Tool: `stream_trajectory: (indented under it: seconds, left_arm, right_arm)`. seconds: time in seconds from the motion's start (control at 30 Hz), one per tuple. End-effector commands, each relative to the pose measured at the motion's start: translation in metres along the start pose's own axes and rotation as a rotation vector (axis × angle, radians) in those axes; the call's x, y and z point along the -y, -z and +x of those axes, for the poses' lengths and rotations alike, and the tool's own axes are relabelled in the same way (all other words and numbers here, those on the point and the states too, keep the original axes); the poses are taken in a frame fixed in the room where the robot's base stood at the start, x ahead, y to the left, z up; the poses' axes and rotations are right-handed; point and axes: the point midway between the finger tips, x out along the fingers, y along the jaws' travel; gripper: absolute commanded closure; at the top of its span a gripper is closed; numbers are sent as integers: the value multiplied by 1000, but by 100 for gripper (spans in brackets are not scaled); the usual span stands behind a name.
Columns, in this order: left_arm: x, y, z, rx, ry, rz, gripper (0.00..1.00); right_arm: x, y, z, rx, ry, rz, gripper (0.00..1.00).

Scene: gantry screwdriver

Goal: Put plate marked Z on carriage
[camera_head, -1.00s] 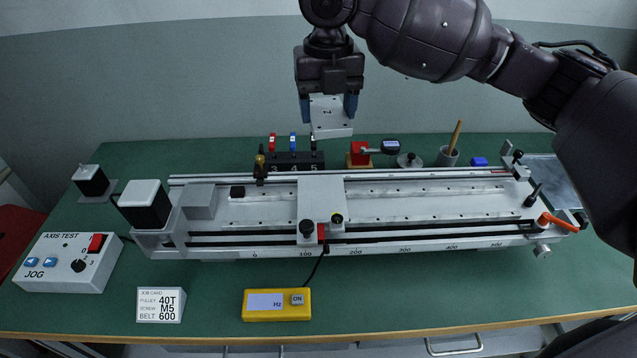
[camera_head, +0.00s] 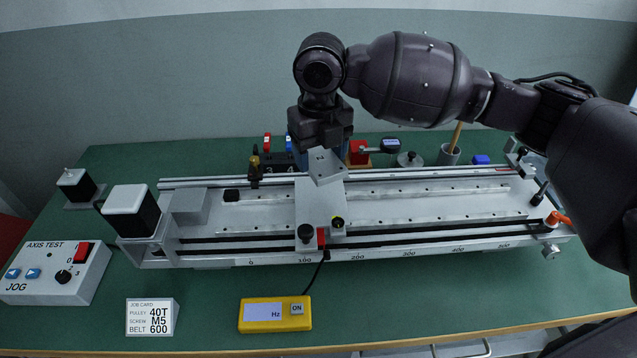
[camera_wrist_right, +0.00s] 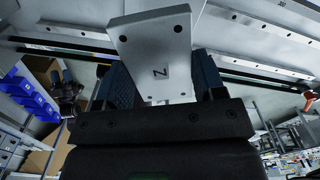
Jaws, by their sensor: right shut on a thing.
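The plate marked Z (camera_head: 325,166) is a pale grey metal plate with small dark holes. In the right wrist view the plate (camera_wrist_right: 153,45) shows its letter Z and sits between my two blue fingers. My right gripper (camera_head: 322,150) is shut on it and holds it tilted above the back part of the carriage (camera_head: 320,205). The carriage is the flat silver block across the gantry rails, with black knobs at its front. I cannot tell whether the plate touches the carriage. My left gripper is not in view.
The gantry rail (camera_head: 430,205) runs across the green bench. Behind it stand numbered screwdrivers (camera_head: 267,145), a red gauge stand (camera_head: 358,152) and a cup (camera_head: 448,155). In front are a yellow Hz meter (camera_head: 275,315), a job card (camera_head: 151,317) and a jog box (camera_head: 58,272).

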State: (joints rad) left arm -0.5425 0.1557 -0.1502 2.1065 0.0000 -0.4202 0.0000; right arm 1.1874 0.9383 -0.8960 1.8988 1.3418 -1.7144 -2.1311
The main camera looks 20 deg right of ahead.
Motion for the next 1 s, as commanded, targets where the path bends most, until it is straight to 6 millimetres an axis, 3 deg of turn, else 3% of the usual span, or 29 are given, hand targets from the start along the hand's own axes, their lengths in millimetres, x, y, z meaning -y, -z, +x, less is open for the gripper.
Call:
stream_trajectory:
  seconds: [0.03,0.37,0.63,1.0]
  left_arm:
    - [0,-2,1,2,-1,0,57]
    - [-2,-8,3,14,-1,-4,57]
    - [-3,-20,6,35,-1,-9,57]
    - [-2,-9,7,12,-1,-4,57]
  right_arm:
    - [0,0,9,-4,-1,0,68]
    - [0,0,29,-1,-1,0,68]
    - [0,0,71,-3,-1,0,68]
    - [0,0,74,2,0,0,68]
